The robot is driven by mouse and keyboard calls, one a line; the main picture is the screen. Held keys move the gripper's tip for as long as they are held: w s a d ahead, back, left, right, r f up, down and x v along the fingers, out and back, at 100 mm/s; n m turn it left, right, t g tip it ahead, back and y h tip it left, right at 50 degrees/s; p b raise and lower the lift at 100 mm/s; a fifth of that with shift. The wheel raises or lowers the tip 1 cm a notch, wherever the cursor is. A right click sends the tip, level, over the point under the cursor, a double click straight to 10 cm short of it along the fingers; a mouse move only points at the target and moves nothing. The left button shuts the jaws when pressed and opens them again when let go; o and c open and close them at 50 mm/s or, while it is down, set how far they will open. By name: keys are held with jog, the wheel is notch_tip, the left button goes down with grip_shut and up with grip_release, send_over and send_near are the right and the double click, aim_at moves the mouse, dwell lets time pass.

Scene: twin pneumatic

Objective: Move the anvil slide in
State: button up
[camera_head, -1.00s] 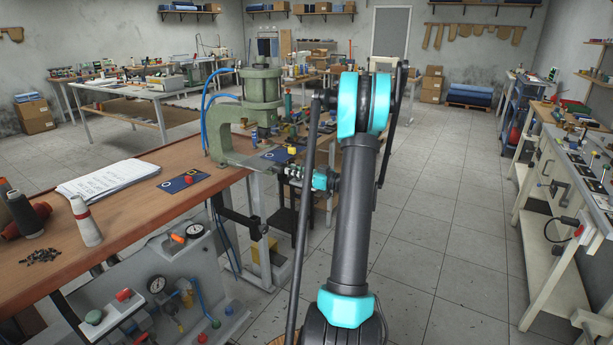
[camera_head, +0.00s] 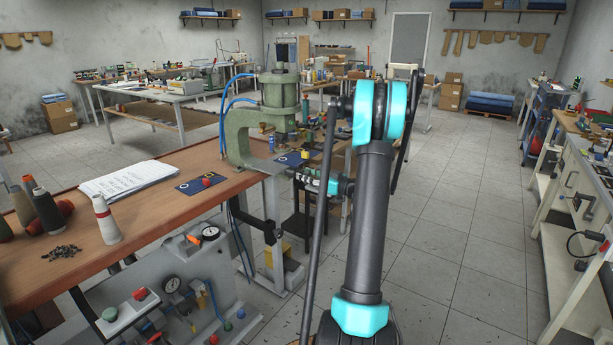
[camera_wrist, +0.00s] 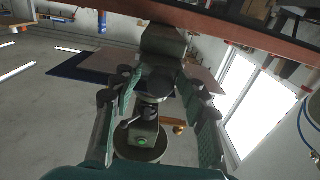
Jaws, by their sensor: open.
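The green press (camera_head: 277,105) stands at the bench's far right end in the head view. A blue plate with a red knob (camera_head: 207,181) lies on the bench in front of it. Another blue plate with a yellow knob (camera_head: 304,155) is beside the press. I cannot tell which part is the anvil slide. My gripper (camera_head: 308,182) is low beside the bench edge, right of the press, partly hidden by my arm. In the wrist view, my gripper (camera_wrist: 160,82) is open and empty, its fingers apart in front of a machine body with a green button (camera_wrist: 142,140); contact is unclear.
A paper stack (camera_head: 128,181) and thread cones (camera_head: 105,219) are on the wooden bench (camera_head: 170,215). A panel with a gauge (camera_head: 172,284) is below its edge. A white workbench (camera_head: 565,190) stands at right. The tiled floor (camera_head: 450,240) between is clear.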

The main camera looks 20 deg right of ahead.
jog(key=v, duration=1.1)
jog(key=shift+s+d, duration=0.3)
jog(key=s+a+f+m+g+h, duration=0.2)
jog(key=s+a+g, duration=0.25)
jog(key=a, duration=0.45)
jog(key=s+a+f+m+g+h, duration=0.1)
jog(key=s+a+f+g, duration=0.3)
jog(key=a, duration=0.6)
jog(key=s+f+m+h, duration=0.2)
jog(key=s+f+h, duration=0.1)
jog(key=s, duration=0.7)
jog(key=s+f+m+g+h, duration=0.1)
jog(key=s+h, duration=0.4)
jog(key=s, duration=0.6)
jog(key=shift+s+a+f+m, duration=0.15)
jog(key=shift+a+f+m, duration=0.25)
jog(key=shift+f+m, duration=0.45)
